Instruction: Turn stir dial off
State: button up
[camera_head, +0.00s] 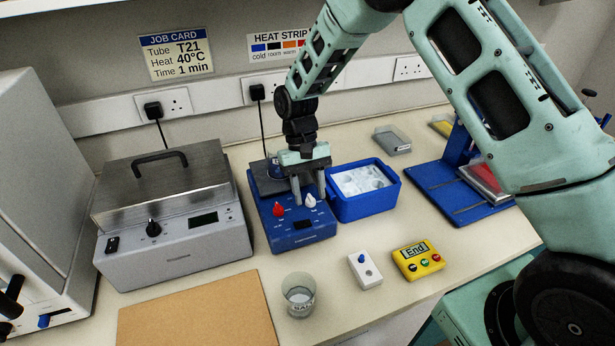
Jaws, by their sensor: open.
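A blue hotplate-stirrer (300,240) stands on the bench at the middle of the head view. Its sloping front has a red dial (278,210) on the left and a white dial (310,201) on the right. The lettering beside the dials is too small to read, so I cannot tell from it which is the stir dial. My gripper (309,196) points down over the panel with its fingers apart, one on either side of the white dial. I cannot tell whether they touch it. My gripper partly hides the plate top behind.
A blue ice tub (364,207) stands close on the right, a grey heated bath (175,240) on the left. In front are a glass beaker (298,297), a small white switch box (365,270) and a yellow timer (418,260) reading "End". A brown board (195,315) lies front left.

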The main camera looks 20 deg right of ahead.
jog(key=b+v, duration=0.3)
jog(key=v, duration=0.8)
jog(key=shift+r, duration=0.35)
jog(key=s+a+r+n+t, duration=0.15)
jog(key=s+a, duration=0.25)
jog(key=s, duration=0.4)
jog(key=s+a+r+n+t, duration=0.1)
jog(key=s+a+r+n, duration=0.25)
jog(key=s, duration=0.35)
jog(key=s+d+f+n+t, duration=0.1)
jog(key=s+f+n+t, duration=0.1)
jog(key=s, duration=1.5)
jog(key=shift+f+n+y, duration=0.3)
jog(key=shift+f, duration=0.15)
jog(key=shift+d, duration=0.1)
